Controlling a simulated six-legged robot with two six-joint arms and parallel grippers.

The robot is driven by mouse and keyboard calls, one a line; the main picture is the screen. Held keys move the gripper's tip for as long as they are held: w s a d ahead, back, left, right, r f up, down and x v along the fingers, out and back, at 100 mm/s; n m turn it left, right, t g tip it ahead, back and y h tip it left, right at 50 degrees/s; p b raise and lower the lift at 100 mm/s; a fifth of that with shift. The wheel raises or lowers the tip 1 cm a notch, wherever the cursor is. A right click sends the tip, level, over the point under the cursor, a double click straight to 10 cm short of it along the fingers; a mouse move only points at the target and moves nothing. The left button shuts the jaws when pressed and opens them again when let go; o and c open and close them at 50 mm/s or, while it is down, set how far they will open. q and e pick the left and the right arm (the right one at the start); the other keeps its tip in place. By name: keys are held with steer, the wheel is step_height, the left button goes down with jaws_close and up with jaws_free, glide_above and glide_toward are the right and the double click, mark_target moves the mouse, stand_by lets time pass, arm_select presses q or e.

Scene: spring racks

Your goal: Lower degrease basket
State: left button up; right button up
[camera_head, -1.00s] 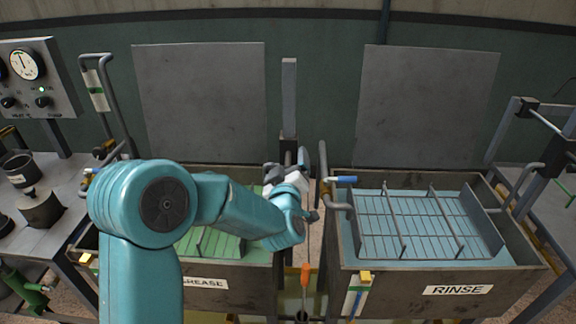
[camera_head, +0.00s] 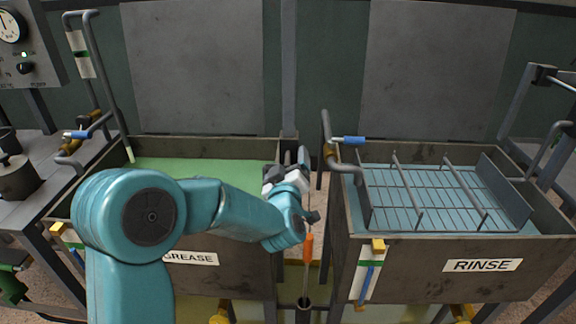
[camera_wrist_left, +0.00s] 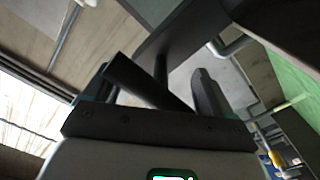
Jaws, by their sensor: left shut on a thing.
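The degrease tank (camera_head: 196,258) stands left of centre in the head view, with plain green liquid showing at its back. My left arm covers much of its front, and I cannot make out the basket inside. My left gripper (camera_head: 290,165) is at the tank's right back corner, beside the grey post (camera_head: 288,75). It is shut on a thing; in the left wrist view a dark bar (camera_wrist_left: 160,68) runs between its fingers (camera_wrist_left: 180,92). I cannot tell what the bar belongs to. My right gripper is not in view.
The rinse tank (camera_head: 482,265) stands at the right with a wire basket (camera_head: 440,195) in blue liquid. A bent pipe with a blue handle (camera_head: 348,140) rises at its left corner. An orange-handled tool (camera_head: 308,248) stands upright in the narrow gap between the tanks.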

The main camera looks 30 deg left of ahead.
arm_select(q)
steer(key=shift+s+f, duration=0.1)
steer(key=shift+f, duration=0.4)
steer(key=o, duration=1.3)
steer(key=shift+s, duration=0.1)
steer(key=shift+s+d, duration=0.3)
steer(key=shift+d, duration=0.1)
steer(key=b+v, duration=0.1)
steer(key=v, duration=0.4)
steer(key=b+v, duration=0.2)
steer(key=v, duration=0.3)
steer(key=b+v, duration=0.1)
steer(key=v, duration=0.4)
steer(key=shift+s+a+r+b, duration=0.2)
steer(key=shift+s+r+b, duration=0.05)
steer(key=shift+r+b, duration=0.1)
steer(key=shift+r, duration=0.1)
